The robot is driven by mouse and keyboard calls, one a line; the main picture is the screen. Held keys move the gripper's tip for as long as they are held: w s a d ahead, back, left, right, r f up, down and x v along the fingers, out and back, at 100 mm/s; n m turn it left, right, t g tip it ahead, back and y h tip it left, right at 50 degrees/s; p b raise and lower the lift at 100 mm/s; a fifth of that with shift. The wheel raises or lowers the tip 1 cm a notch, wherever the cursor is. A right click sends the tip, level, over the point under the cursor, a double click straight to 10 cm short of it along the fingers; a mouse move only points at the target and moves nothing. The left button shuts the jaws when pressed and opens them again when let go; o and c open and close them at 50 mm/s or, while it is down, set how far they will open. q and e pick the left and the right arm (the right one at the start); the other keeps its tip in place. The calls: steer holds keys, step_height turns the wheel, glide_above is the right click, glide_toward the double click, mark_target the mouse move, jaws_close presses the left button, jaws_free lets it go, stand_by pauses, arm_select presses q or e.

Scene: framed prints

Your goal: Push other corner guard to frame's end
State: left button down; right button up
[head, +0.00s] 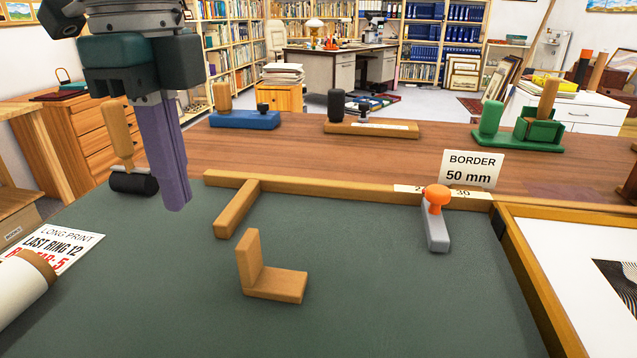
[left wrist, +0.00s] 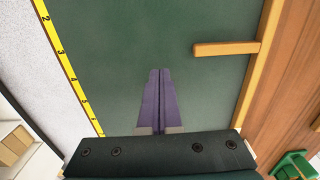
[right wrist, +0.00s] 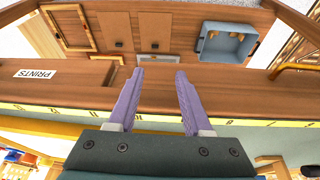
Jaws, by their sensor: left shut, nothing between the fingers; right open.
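A framed print (head: 560,290) lies at the right of the green mat, with a wooden moulding. A small black piece (head: 498,224), possibly a corner guard, sits at the frame's near-left top corner; I cannot tell how far on it is. I make out no other corner guard for certain. My left gripper (head: 177,207) is shut and empty above the mat's left part, well away from the frame. It also shows shut over bare mat in the left wrist view (left wrist: 157,73). My right gripper (right wrist: 158,75) is open and empty, outside the head view; its wrist view shows no corner guard.
An L-shaped wooden block (head: 275,284) stands on the mat (head: 340,240). A wooden fence (head: 330,190) with a side bar (head: 237,207) runs along the back. A grey slider with an orange knob (head: 437,197) lies near the frame. A rolled print (head: 20,288) lies left.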

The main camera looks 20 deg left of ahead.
mark_target(234, 283)
arm_select(q)
step_height(234, 283, down, 9)
steer(key=shift+s+b, duration=0.1)
steer(key=shift+b, duration=0.55)
steer(key=d, duration=0.1)
steer(key=w+d, duration=0.1)
steer(key=d, duration=0.1)
steer(key=shift+d+r, duration=0.15)
steer(key=shift+d, duration=0.35)
